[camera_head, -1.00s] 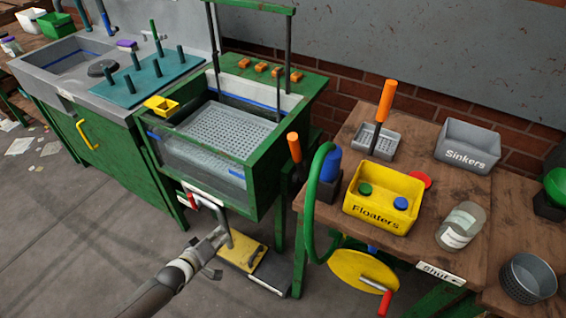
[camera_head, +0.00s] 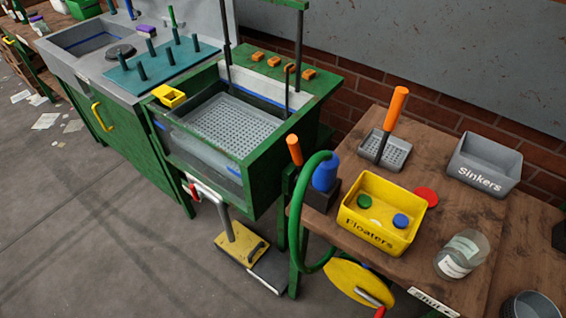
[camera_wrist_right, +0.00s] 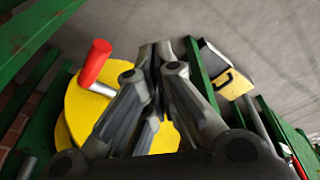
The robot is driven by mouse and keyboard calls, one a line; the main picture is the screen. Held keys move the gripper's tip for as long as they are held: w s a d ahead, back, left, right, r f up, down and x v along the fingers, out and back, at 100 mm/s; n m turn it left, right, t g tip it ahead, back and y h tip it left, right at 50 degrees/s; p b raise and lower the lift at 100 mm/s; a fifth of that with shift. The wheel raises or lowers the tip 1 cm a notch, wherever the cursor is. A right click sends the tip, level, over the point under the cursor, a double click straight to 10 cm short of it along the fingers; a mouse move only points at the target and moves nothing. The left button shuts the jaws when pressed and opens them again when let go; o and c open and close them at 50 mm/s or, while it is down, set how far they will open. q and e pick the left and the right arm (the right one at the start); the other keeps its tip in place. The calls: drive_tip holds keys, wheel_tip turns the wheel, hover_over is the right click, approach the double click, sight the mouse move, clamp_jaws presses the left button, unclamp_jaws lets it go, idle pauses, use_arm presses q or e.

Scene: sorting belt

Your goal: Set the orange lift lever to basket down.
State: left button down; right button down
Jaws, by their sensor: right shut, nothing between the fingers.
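An orange-tipped lever (camera_head: 294,150) stands upright at the right front corner of the green-framed tank (camera_head: 262,160), beside the green hose. I cannot tell its setting from its angle. The grey perforated basket (camera_head: 228,122) lies inside the tank, between two upright rods. My right gripper (camera_wrist_right: 160,48) shows only in the right wrist view, shut and empty. It is in front of the yellow wheel (camera_wrist_right: 75,112) with the red crank handle (camera_wrist_right: 95,63). The lever cannot be made out in that view. My left gripper is in no current view.
A second orange handle (camera_head: 398,100) rises from a grey tray on the wooden table (camera_head: 430,215). The table also holds a yellow Floaters bin (camera_head: 372,228), a grey Sinkers bin (camera_head: 482,165) and a jar (camera_head: 462,254). A green hose (camera_head: 300,215) arches beside the lever.

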drive_tip(key=w+a+r+n+t, duration=0.1)
drive_tip(key=w+a+r+n, duration=0.25)
drive_tip(key=r, duration=0.55)
drive_tip(key=w+a+r+n, duration=0.2)
drive_tip(key=w+a+r, duration=0.25)
drive_tip(key=r, duration=0.55)
drive_tip(key=w+a+r+n+t+h, duration=0.7)
drive_tip(key=w+a+r+n, duration=0.95)
drive_tip(key=n, duration=0.65)
drive_tip(key=y, duration=0.1)
approach(295, 160)
wheel_tip(295, 160, down, 3)
drive_tip(key=w+d, duration=0.1)
drive_tip(key=w, duration=0.1)
drive_tip(key=shift+w+d+r+n+t+p, duration=0.25)
drive_tip(key=shift+w+d+t+p, duration=0.15)
drive_tip(key=shift+w+d+p, duration=0.15)
